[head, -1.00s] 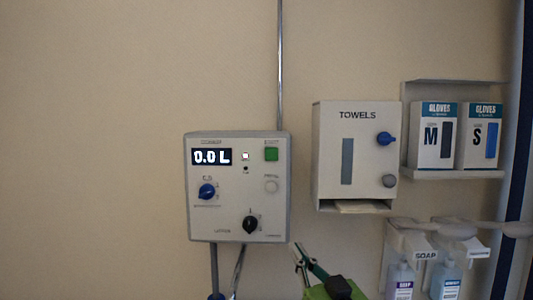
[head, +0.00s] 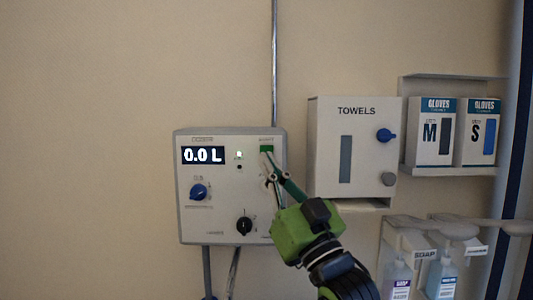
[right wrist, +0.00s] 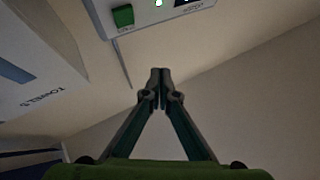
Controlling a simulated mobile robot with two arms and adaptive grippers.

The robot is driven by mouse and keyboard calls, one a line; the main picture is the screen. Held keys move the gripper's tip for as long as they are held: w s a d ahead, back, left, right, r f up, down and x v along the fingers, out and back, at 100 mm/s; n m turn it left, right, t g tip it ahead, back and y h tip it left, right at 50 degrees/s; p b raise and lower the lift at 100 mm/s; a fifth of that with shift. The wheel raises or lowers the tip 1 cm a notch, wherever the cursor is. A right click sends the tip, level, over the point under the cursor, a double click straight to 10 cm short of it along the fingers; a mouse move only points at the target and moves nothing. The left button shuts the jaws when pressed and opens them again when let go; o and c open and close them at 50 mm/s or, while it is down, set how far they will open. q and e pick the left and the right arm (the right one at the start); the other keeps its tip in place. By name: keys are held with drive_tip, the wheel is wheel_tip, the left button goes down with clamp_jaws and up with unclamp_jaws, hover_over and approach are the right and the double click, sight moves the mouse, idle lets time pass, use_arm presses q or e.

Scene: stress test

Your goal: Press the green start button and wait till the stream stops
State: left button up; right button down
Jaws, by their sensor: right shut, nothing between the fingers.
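The grey-white control box (head: 213,222) hangs on the wall with a display (head: 202,155) reading 0.0 L. The green start button (head: 266,149) is at its upper right; it also shows in the right wrist view (right wrist: 122,16). In the right wrist view the closed fingertips (right wrist: 160,73) appear apart from the button. The gripper hides part of the box's right side. No stream is visible. My left gripper is not in view.
A blue knob (head: 199,192) and a black knob (head: 244,226) are on the box. A towel dispenser (head: 325,178) hangs close to the right, with glove boxes (head: 432,136) and soap bottles (head: 397,279) beyond. The wall on the left is bare.

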approach(263, 145)
drive_tip(key=shift+w+a+r, duration=0.35)
drive_tip(key=shift+a+r, duration=0.1)
drive_tip(key=shift+r, duration=0.15)
drive_tip(key=shift+w+a+r, duration=0.35)
drive_tip(key=shift+a+r, duration=0.1)
drive_tip(key=shift+r, duration=0.2)
drive_tip(key=shift+w+a+r, duration=0.3)
drive_tip(key=shift+a+r, duration=0.2)
drive_tip(key=shift+r, duration=0.1)
drive_tip(key=shift+w, duration=0.2)
drive_tip(key=shift+w, duration=0.2)
drive_tip(key=shift+w+r, duration=0.1)
drive_tip(key=shift+w, duration=0.35)
idle(0.8)
drive_tip(key=shift+s, duration=0.8)
drive_tip(key=shift+s, duration=0.1)
